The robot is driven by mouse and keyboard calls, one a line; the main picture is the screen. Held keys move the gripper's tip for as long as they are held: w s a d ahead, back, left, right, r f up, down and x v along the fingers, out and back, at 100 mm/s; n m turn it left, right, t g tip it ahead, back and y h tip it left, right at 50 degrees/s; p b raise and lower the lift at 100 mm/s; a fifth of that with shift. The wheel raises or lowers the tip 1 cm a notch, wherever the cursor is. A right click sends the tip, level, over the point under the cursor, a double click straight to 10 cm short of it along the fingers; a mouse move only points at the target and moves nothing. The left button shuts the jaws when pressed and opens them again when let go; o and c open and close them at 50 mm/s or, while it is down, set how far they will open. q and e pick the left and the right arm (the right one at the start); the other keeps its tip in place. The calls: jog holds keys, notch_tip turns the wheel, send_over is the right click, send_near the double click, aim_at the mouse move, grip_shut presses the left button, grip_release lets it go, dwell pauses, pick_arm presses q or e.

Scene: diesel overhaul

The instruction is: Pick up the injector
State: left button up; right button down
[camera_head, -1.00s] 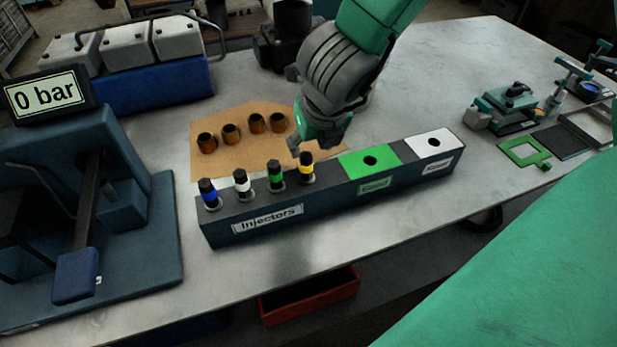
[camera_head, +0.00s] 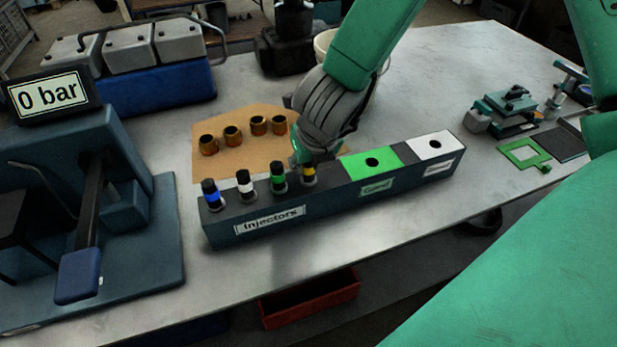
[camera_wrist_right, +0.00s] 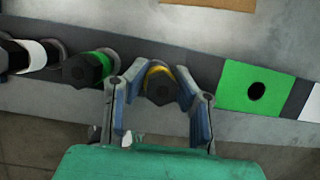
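Several injectors stand upright in the dark rack labelled "Injectors" (camera_head: 330,208). They have blue (camera_head: 212,195), white (camera_head: 245,184), green (camera_head: 278,178) and yellow (camera_head: 309,173) bands. My right gripper (camera_wrist_right: 160,95) is at the yellow-banded injector, which also shows in the wrist view (camera_wrist_right: 161,84). Its two fingers are spread on either side of the injector's dark top, with narrow gaps visible. In the head view the gripper partly hides behind and above this injector. The green-banded injector (camera_wrist_right: 88,69) is close beside the left finger in the wrist view. My left gripper is not in view.
The rack's right part has a green "Good" plate (camera_head: 373,163) and a white plate (camera_head: 435,144), each with a hole. Several copper-coloured cups (camera_head: 233,135) stand on a cardboard sheet behind. A test stand with a "0 bar" display (camera_head: 48,95) is at left.

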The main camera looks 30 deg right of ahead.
jog(key=shift+a, duration=0.25)
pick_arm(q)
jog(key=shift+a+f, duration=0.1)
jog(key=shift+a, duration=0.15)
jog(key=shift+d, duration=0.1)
pick_arm(e)
jog(key=shift+w+d, duration=0.1)
jog(key=shift+d, duration=0.1)
